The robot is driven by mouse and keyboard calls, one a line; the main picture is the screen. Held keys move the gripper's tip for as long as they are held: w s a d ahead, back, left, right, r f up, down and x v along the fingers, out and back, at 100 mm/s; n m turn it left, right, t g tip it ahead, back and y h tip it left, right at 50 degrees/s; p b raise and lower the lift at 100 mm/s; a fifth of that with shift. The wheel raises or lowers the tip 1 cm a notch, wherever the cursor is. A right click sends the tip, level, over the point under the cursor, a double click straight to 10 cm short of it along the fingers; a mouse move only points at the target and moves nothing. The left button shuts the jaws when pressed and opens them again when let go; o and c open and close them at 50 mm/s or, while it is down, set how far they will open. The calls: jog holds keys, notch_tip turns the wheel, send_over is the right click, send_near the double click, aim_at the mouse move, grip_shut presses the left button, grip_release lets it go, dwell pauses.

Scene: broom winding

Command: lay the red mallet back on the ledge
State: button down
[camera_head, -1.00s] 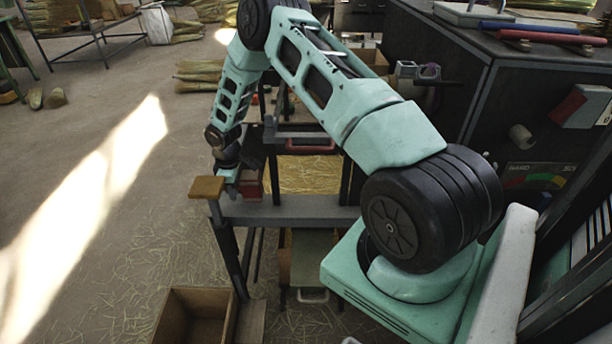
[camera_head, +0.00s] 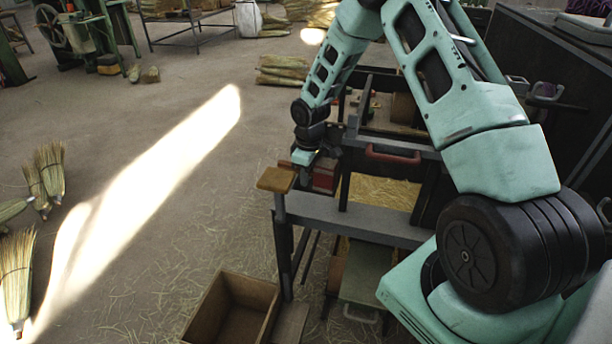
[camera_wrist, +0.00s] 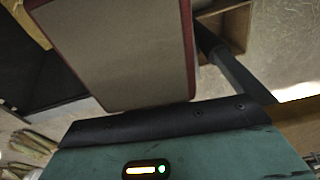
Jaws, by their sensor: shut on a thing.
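The red mallet (camera_head: 324,177) shows in the head view as a small dark-red block at the far-left end of the grey ledge (camera_head: 372,220). In the wrist view the mallet (camera_wrist: 118,45) fills the upper middle, with a broad beige face and red edges. My gripper (camera_head: 303,165) points down beside the red block and is shut on the mallet. The fingertips and the grip point are hidden by the gripper's own body. I cannot tell whether the mallet touches the ledge or hangs just above it.
A tan wooden pad (camera_head: 276,180) tops a post at the ledge's left end, close to my gripper. A red handle (camera_head: 392,155) and straw-filled bins lie behind the ledge. An open wooden box (camera_head: 235,308) stands on the floor in front. Brooms (camera_head: 17,275) lie at left.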

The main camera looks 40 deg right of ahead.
aim_at(306, 201)
jog(key=shift+f+b, duration=2.6)
jog(key=shift+f, duration=1.15)
jog(key=c, duration=1.3)
grip_release()
jog(key=r, duration=0.7)
jog(key=shift+s+d+r, duration=0.1)
jog(key=shift+s+r, duration=0.1)
jog(key=shift+r, duration=0.05)
